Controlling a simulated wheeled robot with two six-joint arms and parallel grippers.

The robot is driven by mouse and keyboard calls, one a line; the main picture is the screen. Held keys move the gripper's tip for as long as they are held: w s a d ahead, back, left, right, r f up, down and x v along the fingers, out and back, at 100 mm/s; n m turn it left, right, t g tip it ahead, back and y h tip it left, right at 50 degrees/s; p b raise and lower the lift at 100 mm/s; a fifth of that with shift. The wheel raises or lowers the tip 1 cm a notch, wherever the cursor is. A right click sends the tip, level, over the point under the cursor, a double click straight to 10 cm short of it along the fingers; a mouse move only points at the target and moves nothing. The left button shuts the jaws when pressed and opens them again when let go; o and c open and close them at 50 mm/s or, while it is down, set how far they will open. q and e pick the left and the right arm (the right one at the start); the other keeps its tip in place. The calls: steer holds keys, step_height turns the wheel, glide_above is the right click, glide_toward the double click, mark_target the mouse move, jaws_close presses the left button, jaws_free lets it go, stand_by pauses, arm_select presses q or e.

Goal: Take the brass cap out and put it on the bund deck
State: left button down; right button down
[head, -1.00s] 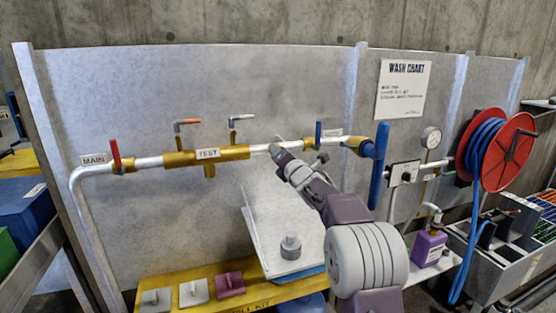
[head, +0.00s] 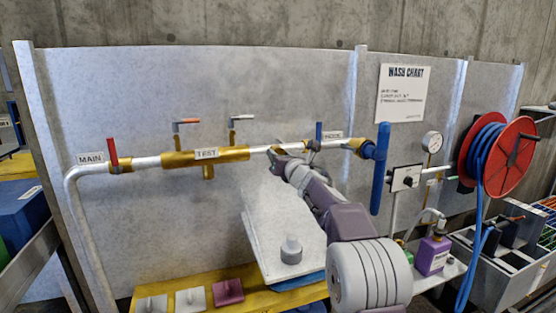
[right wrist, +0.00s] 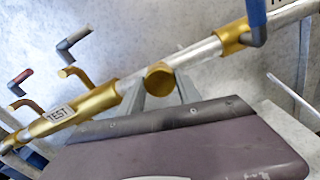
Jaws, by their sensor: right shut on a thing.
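The brass cap (right wrist: 159,77) shows in the right wrist view as a short gold cylinder, its round end towards the camera, between the fingers of my right gripper (right wrist: 163,88). In the head view my right gripper (head: 278,152) is at the silver pipe, between the TEST fitting (head: 206,154) and the HOSE valve. The gripper is shut on the cap. I cannot tell whether the cap is clear of the pipe behind it. A yellow deck (head: 260,290), probably the bund deck, lies low at the front. My left gripper is not in view.
Small flat handled blocks (head: 229,291) stand on the yellow deck's left part. A pale board (head: 262,240) with a grey knob (head: 291,250) leans behind it. A purple bottle (head: 433,256) and hose reel (head: 500,157) are further right.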

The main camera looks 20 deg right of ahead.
steer(key=n+b, duration=0.1)
steer(key=n, duration=0.4)
steer(key=shift+b, duration=0.35)
steer(key=c, duration=0.7)
jaws_free()
steer(key=shift+c, duration=0.2)
steer(key=shift+c, duration=0.5)
